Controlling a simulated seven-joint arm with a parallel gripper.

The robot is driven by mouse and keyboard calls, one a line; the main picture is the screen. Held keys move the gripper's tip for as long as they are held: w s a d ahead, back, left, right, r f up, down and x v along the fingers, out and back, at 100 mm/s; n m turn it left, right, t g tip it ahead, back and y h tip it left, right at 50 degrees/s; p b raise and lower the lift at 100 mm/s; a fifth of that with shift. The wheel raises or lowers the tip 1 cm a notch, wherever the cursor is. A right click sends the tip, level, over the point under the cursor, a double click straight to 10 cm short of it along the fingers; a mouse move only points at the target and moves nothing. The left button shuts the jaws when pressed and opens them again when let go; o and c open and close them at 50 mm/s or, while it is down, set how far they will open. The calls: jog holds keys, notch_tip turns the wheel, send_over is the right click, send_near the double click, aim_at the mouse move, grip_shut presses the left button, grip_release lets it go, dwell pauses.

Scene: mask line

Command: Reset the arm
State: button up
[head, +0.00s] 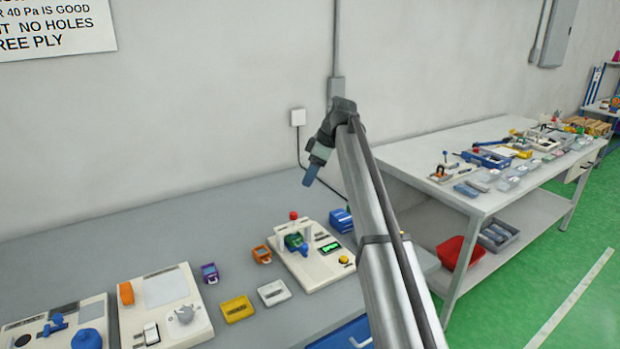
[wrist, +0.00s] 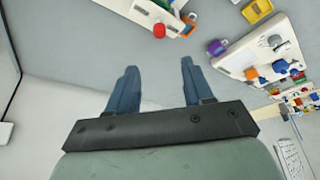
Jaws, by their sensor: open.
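My gripper (head: 311,174) is raised above the back of the grey bench (head: 220,215), near the wall, with its blue fingers pointing down. In the wrist view its two blue fingers (wrist: 157,90) stand apart with nothing between them. My silver arm rises from the lower right of the head view and hides part of the bench's right end. The gripper is clear of every object on the bench.
A white test fixture (head: 322,262) with a red knob stands below the gripper. An orange bin (head: 262,254), a purple bin (head: 210,272), a yellow tray (head: 237,309) and a white tray (head: 273,292) lie left of it. A wall box (head: 298,117) is behind.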

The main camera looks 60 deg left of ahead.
dwell(0.4)
